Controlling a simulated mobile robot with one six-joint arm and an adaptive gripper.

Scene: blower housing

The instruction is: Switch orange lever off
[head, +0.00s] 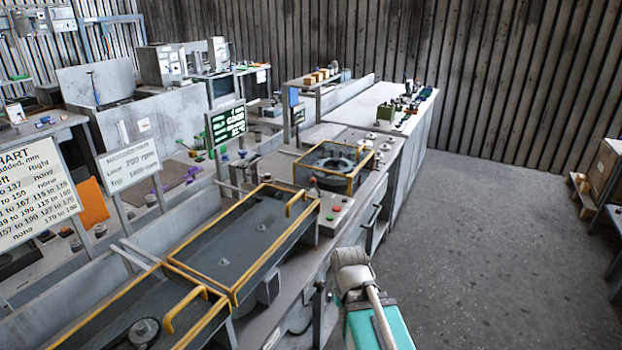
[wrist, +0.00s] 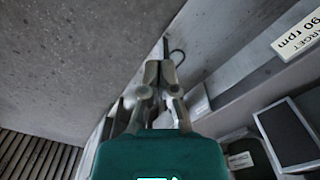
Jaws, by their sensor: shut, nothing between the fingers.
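I cannot make out an orange lever for certain in either view. In the wrist view my gripper (wrist: 160,72) is shut and empty, its fingertips together. A thin dark rod (wrist: 165,47) and a dark loop (wrist: 177,56) show just beyond the fingertips, beside a grey bench side; I cannot tell whether the fingers touch them. In the head view my arm stands in front of the bench's near side, and the fingers cannot be made out there.
Yellow-framed covers (head: 235,297) with yellow handles lie along the bench. A button panel (head: 335,212) sits beside them, a round-holed housing (head: 335,160) behind. A target label (wrist: 297,35) shows in the wrist view. Open floor (head: 490,260) lies to the right.

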